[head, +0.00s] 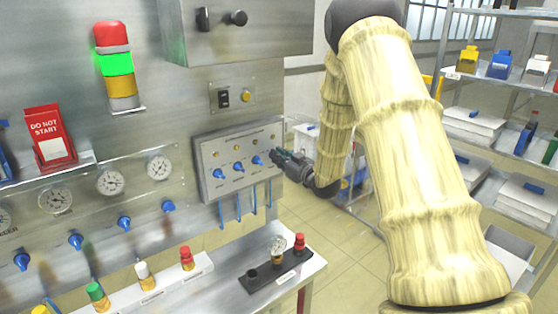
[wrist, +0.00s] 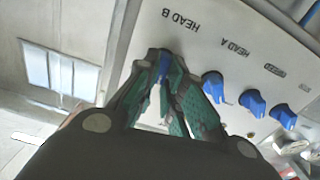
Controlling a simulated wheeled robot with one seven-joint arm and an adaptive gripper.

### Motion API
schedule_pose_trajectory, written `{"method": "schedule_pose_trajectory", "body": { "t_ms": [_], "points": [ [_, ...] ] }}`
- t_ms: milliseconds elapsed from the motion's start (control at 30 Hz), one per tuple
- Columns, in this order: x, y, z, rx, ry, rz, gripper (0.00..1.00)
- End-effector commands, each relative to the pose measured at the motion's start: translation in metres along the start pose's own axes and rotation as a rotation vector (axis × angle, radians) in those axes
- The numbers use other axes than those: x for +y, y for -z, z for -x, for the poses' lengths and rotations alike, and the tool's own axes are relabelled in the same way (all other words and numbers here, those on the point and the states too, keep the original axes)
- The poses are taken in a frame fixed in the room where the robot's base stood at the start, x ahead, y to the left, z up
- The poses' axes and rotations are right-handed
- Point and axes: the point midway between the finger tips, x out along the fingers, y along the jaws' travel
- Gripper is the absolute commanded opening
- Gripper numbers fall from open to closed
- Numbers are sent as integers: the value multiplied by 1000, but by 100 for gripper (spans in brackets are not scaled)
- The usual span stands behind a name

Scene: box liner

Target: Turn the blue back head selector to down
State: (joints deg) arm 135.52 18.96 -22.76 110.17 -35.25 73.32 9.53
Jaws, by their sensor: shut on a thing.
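The control panel (head: 232,150) is a grey plate on the machine wall with a row of blue selector knobs. My gripper (head: 279,156) is at the right end of this row. In the wrist view my gripper (wrist: 166,66) is shut on a blue selector knob (wrist: 165,62), beside the label HEAD B (wrist: 190,19). The fingers cover most of this knob, so which way it points cannot be told. The HEAD A selector (wrist: 215,86) is just right of the fingers in the wrist view, apart from them. In the head view the held knob is hidden by my gripper.
More blue knobs (wrist: 252,101) continue along the panel. Blue hoses (head: 254,197) hang below it. A bench with a black holder (head: 262,283) and a red-capped part (head: 300,243) stands below. The shelf rack (head: 470,92) is at the right, behind my arm.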

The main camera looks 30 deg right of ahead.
Motion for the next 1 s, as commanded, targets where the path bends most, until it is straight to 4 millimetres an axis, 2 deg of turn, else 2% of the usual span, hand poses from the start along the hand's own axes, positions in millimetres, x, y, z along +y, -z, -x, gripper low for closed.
{"method": "schedule_pose_trajectory", "body": {
  "t_ms": [600,1000],
  "points": [
    [6,-2,1,3,-3,-579,0],
    [8,-4,1,1,-3,-831,0]
  ]
}}
